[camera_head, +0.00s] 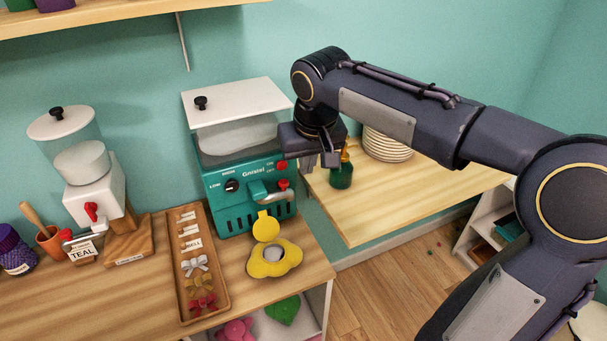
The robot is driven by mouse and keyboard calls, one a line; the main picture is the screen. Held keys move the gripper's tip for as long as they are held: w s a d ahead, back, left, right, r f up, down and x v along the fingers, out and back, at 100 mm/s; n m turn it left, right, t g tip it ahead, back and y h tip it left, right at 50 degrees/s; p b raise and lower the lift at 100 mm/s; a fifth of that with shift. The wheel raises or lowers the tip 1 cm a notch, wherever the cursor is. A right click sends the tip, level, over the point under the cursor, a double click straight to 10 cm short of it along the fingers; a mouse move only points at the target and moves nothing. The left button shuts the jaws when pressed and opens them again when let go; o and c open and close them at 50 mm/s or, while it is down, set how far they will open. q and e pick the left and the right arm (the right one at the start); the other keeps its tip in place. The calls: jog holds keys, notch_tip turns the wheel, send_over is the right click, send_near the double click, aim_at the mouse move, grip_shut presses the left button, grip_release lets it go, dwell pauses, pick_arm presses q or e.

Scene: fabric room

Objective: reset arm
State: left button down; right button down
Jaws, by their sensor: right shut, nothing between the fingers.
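My right arm comes in from the right and bends over the side table. My right gripper (326,160) is shut and empty. It hangs in front of the right edge of the teal machine (242,186), close to its front panel; whether they touch cannot be told. Just below and right of the gripper, a small dark green bottle (341,176) with a gold top stands on the right table, partly covered by the gripper. My left gripper is not in view.
A wooden tray (190,292) with bows and a yellow open container (272,262) lie on the left counter. A white dispenser (95,190) stands at the left. Stacked plates (388,148) stand behind my arm. The right table (400,199) is mostly bare.

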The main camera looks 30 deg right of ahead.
jog(key=s+a+f+t+y, duration=0.1)
jog(key=s+f, duration=0.4)
jog(key=s, duration=0.6)
jog(key=s+a+f+t+y, duration=0.1)
jog(key=s+f, duration=0.4)
jog(key=s, duration=0.5)
jog(key=shift+s+a+f+y, duration=0.35)
jog(key=shift+a+y, duration=0.3)
jog(key=shift+y, duration=0.45)
